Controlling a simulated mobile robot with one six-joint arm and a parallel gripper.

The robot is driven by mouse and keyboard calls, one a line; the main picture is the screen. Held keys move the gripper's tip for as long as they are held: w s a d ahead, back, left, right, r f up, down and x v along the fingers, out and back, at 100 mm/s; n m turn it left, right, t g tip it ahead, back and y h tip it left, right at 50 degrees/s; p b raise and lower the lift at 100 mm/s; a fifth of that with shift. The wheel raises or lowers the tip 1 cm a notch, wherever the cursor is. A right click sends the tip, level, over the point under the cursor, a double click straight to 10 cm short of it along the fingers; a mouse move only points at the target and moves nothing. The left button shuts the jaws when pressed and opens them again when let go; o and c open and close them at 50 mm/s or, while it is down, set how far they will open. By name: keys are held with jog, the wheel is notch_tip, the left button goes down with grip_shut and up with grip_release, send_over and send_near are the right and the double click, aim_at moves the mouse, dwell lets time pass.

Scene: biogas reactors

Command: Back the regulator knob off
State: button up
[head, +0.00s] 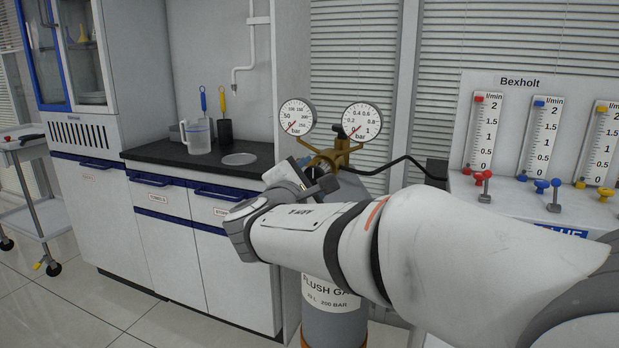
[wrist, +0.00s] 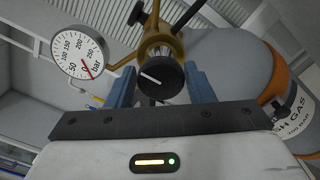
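The brass regulator (head: 343,153) sits on top of the grey flush gas cylinder (head: 335,322), with two round gauges. In the wrist view its black knob (wrist: 160,80), with a white pointer line, faces me. My gripper (wrist: 161,86) has its two blue fingers on either side of the knob. The fingers are apart, with a narrow gap seeming to show on each side of the knob. In the head view my gripper (head: 318,178) is at the regulator's front, and I cannot make out the knob there. The left gauge (head: 296,117) and right gauge (head: 362,121) have needles near zero.
A flowmeter panel (head: 510,88) with coloured valves stands at the right. A black hose (head: 398,163) runs from the regulator towards it. A counter (head: 150,154) with a jug (head: 198,136) is at the left. A black T-handle (wrist: 137,12) is beyond the knob.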

jog(key=shift+o, duration=0.7)
jog(key=p+v, duration=0.1)
jog(key=v, duration=0.6)
jog(key=shift+s+p, duration=0.3)
jog(key=shift+s, duration=0.1)
jog(key=shift+a, duration=0.1)
